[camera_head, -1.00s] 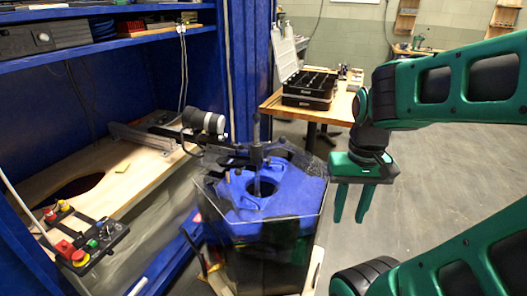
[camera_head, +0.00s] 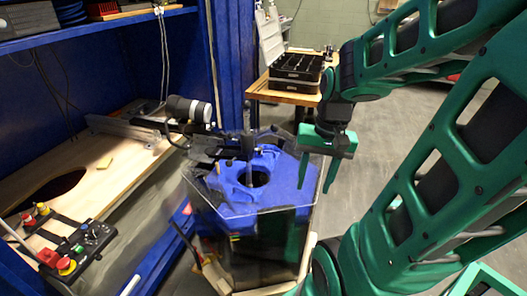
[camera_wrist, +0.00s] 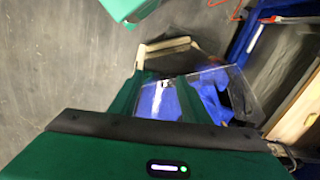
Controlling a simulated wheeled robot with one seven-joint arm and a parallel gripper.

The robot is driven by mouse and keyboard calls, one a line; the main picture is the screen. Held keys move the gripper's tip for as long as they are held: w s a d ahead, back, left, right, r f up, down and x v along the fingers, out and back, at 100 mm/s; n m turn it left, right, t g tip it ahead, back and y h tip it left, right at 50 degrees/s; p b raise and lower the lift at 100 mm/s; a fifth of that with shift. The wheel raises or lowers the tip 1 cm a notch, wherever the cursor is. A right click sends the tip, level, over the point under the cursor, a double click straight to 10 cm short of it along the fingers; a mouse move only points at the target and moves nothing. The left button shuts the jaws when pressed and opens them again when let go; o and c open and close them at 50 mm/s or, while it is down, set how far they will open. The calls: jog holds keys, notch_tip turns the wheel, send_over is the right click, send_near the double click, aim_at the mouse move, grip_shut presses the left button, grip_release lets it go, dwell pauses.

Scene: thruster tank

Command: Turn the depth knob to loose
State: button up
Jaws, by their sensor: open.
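A black control panel (camera_head: 72,256) lies on the wooden bench at the lower left of the head view. It carries red, yellow and green buttons and a small grey dial (camera_head: 95,231) at its right end. That dial may be the depth knob; its marking and setting are too small to read. My gripper (camera_head: 315,186) is open and empty, fingers pointing down, by the right rim of the clear-walled tank (camera_head: 243,212). It is far to the right of the panel. In the wrist view my open fingers (camera_wrist: 165,84) are over the tank's edge, and the panel cannot be made out.
A blue frame post (camera_head: 228,70) stands behind. A wooden table (camera_head: 283,94) with black trays is at the back.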

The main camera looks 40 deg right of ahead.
jog(key=w+d+f+m+t+y, duration=0.1)
jog(key=w+f+m+t+y, duration=0.1)
jog(key=w+f+m, duration=0.35)
jog(key=w+d+f+m+t+y, duration=0.2)
jog(key=w+m, duration=0.1)
jog(key=w, duration=0.5)
jog(key=m+t+y, duration=0.3)
jog(key=m+t, duration=0.4)
jog(key=m, duration=0.3)
send_near(262, 150)
jog(key=x, duration=0.8)
jog(key=shift+w+a+f, duration=0.1)
jog(key=shift+w+a, duration=0.15)
jog(key=shift+d+n+h, duration=0.1)
jog(key=shift+n+h, duration=0.15)
jog(key=shift+h, duration=0.05)
jog(key=c, duration=1)
